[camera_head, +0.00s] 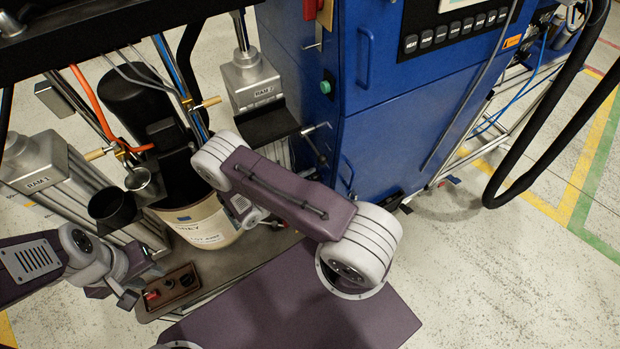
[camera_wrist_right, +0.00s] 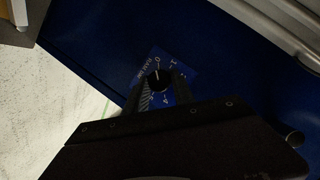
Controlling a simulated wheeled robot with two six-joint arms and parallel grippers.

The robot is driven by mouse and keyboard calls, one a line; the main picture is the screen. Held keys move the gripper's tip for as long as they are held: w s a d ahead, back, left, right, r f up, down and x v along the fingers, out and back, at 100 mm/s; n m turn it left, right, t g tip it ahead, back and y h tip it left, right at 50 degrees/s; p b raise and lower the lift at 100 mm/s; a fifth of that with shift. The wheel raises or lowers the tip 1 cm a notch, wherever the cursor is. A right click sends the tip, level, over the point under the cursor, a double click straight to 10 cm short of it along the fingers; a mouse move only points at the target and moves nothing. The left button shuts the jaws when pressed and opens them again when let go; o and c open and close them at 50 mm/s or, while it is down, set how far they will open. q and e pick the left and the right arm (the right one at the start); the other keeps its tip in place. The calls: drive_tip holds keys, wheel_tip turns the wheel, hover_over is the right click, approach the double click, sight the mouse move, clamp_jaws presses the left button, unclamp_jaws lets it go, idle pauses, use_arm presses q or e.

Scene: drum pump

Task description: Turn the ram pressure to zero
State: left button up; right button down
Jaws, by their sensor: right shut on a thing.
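In the right wrist view a black dial knob (camera_wrist_right: 157,80) sits on a blue scale plate (camera_wrist_right: 181,72) with white numbers and lettering that seems to start with RAM. A pale mark on the knob points up toward the 0. My right gripper (camera_wrist_right: 161,92) is shut on the knob, one finger on each side. In the head view my right arm hides this gripper and the knob. My left gripper (camera_head: 127,297) hangs at the lower left, beside a brown control box (camera_head: 178,287) with a red button; its jaws are too small to read.
The blue cabinet (camera_head: 400,120) stands at the centre with a green button. A cream drum (camera_head: 205,225) stands between the grey RAM 1 block (camera_head: 30,165) and RAM 2 block (camera_head: 250,80). A thick black hose (camera_head: 540,165) loops at the right over open floor.

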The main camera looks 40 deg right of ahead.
drive_tip(key=c, duration=1.3)
unclamp_jaws()
drive_tip(key=shift+c, duration=0.2)
drive_tip(key=v, duration=0.9)
drive_tip(key=shift+a+f, duration=0.1)
drive_tip(key=shift+a, duration=0.05)
